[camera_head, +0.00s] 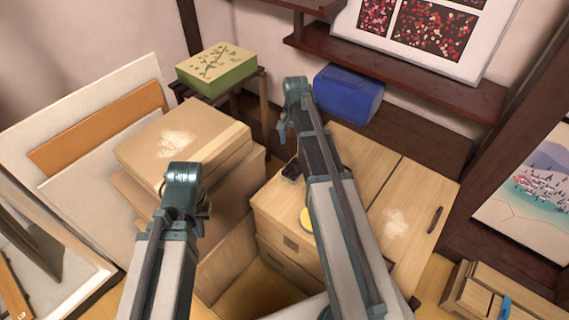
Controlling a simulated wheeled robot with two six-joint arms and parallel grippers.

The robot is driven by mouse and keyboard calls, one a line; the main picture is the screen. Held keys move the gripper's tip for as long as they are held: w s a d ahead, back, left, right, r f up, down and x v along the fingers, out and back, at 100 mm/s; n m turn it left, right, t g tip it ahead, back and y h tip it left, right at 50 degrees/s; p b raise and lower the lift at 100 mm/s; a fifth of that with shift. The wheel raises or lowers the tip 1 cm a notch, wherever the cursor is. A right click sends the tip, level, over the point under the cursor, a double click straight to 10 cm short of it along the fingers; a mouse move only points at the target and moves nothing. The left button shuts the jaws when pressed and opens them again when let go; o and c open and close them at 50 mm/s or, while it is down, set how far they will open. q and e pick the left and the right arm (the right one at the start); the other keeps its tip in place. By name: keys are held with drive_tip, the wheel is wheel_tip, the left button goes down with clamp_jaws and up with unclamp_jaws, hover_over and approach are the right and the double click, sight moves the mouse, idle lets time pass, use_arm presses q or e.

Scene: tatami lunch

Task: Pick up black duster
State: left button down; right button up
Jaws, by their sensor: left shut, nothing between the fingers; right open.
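A small black block, which looks like the black duster (292,172), lies on the top of the light wooden cabinet (350,165), near its left edge. My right arm passes just to the right of it in the picture. My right gripper (283,130) is open and empty, mostly hidden behind its wrist, further back than the block and apart from it. My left gripper (203,212) is shut and empty, small and partly hidden by its wrist, in front of the cardboard boxes at the left, well away from the block.
White dust marks the cardboard box (225,145) and the cabinet top. A yellow round thing (306,218) sits beside my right arm. A blue box (348,93) and a green box (216,67) stand behind. Boards lean at the left; a dark shelf (420,80) overhangs the back.

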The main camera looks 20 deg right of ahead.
sight(295, 167)
wheel_tip(295, 167, down, 9)
drive_tip(key=b, duration=0.8)
drive_tip(key=shift+d+r+b, duration=0.1)
drive_tip(key=shift+r+b, duration=0.05)
drive_tip(key=shift+b, duration=0.2)
drive_tip(key=f+b, duration=0.5)
drive_tip(key=shift+d+f, duration=0.1)
drive_tip(key=shift+d, duration=0.2)
drive_tip(key=c, duration=1.3)
drive_tip(key=shift+o, duration=0.2)
drive_tip(key=shift+r, duration=0.3)
